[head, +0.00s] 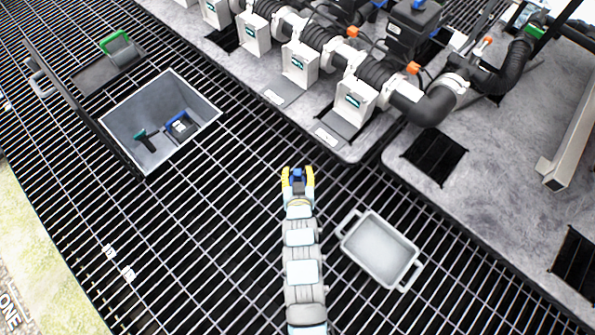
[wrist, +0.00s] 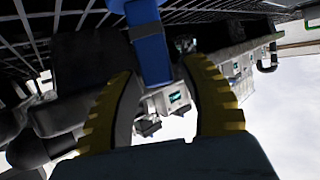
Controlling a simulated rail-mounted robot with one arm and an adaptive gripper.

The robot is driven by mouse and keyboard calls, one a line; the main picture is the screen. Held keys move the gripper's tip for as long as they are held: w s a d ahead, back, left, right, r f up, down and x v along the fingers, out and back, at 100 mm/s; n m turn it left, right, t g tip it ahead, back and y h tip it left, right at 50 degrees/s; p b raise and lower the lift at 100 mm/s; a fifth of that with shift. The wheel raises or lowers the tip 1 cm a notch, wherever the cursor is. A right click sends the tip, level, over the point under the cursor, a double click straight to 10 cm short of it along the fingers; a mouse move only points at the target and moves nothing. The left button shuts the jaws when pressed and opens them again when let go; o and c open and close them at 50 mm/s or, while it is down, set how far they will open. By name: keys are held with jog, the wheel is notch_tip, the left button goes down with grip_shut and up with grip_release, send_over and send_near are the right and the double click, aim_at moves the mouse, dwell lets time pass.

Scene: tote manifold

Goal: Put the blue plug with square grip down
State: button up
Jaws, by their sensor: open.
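My gripper (head: 298,174) has yellow fingers and is in the middle of the head view, over the dark grating, between the open grey bin and the small grey tray. It is open. A blue part, which looks like the blue plug (head: 298,176), shows between the fingers. In the wrist view the blue plug (wrist: 150,45) is a blue block with a band, at the top middle, between and beyond the tips of my gripper (wrist: 160,75). Clear space shows below it between the fingers. I cannot tell whether it touches a finger or what supports it.
The open grey bin (head: 117,118) at left holds a teal-handled black item (head: 148,138) and a blue-edged item (head: 181,126). The small grey tray (head: 380,248) lies empty at lower right. A pipe manifold (head: 355,80) with white blocks stands at the back. Grating around my gripper is clear.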

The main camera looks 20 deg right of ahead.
jog(key=p+v, duration=0.3)
jog(key=v, duration=0.9)
jog(key=shift+w, duration=0.15)
